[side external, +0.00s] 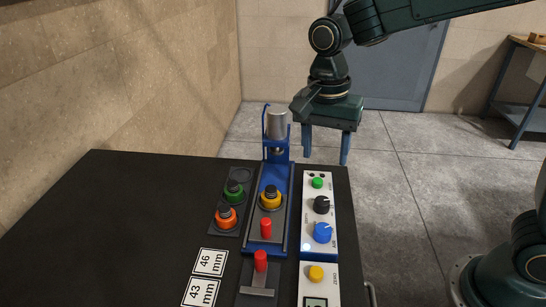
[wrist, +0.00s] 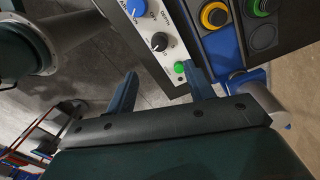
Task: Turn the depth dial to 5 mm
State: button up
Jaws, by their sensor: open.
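The black depth dial (side external: 321,205) is on the white control panel (side external: 305,237), between a green button (side external: 317,183) and a blue dial (side external: 322,232). In the wrist view the black dial (wrist: 159,41) shows near the printed word DEPTH. A pale pointer mark shows on it, but its scale reading is too small to tell. My gripper (side external: 325,157) is open and empty, fingers downward, near the table's far edge beyond the panel. In the wrist view the gripper (wrist: 160,72) has its fingers apart below the dial, touching nothing that I can see.
A blue press (side external: 284,190) with a metal cylinder (side external: 277,124) stands left of the panel. Orange (side external: 226,217) and green (side external: 233,190) round parts sit left of it. The table's left side is clear.

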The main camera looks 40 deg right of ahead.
aim_at(322, 200)
jog(key=f, duration=1.2)
jog(key=shift+s+d, duration=0.15)
jog(key=shift+s, duration=0.2)
jog(key=c, duration=1)
